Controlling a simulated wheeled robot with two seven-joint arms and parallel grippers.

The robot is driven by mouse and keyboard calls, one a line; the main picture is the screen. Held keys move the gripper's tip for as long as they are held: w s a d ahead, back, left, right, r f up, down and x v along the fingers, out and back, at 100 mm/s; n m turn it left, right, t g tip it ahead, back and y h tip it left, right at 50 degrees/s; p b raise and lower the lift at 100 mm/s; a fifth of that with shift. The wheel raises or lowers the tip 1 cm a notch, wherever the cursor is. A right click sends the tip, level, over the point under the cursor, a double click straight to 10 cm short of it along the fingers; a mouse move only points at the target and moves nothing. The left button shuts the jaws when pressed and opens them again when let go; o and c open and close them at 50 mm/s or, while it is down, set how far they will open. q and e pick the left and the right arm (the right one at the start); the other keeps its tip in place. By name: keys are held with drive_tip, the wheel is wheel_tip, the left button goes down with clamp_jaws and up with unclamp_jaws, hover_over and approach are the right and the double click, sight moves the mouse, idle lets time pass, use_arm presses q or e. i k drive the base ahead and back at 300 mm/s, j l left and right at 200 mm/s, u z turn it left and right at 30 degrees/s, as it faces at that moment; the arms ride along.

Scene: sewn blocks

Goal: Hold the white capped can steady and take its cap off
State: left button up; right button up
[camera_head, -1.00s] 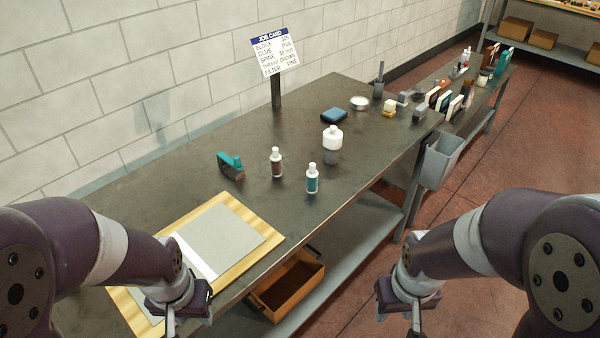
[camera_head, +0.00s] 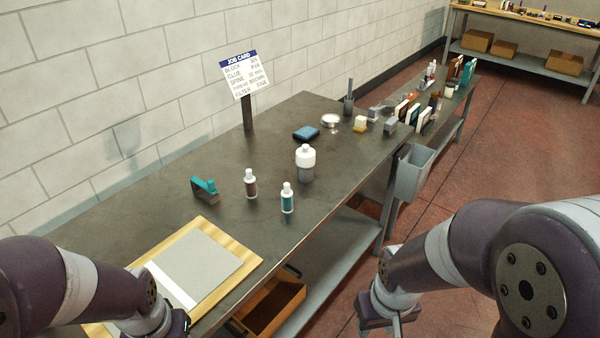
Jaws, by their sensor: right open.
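The white capped can (camera_head: 305,168) stands upright on the dark workbench, with a white top and a grey lower part. Its white cap (camera_head: 305,149) sits on it. My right gripper (camera_head: 393,327) is low in the picture, right of the bench and well away from the can. It is open and empty, with its fingers mostly cut off by the bottom edge. My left gripper (camera_head: 178,326) is at the bottom edge over the near end of the bench, far from the can. Its fingers are cut off, so its opening does not show.
A brown-labelled bottle (camera_head: 250,184) and a teal bottle (camera_head: 287,199) stand in front of the can. A teal-topped tool (camera_head: 205,188) is at left. A grey bin (camera_head: 412,174) hangs at the bench's right edge.

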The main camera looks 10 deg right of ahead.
sight(305, 155)
drive_tip(key=i+l+u, duration=0.15)
drive_tip(key=l+u, duration=0.25)
drive_tip(key=i+l+u, duration=0.15)
drive_tip(key=l+u, duration=0.15)
drive_tip(key=u, duration=0.15)
drive_tip(key=l+u, duration=0.4)
drive_tip(key=i, duration=0.05)
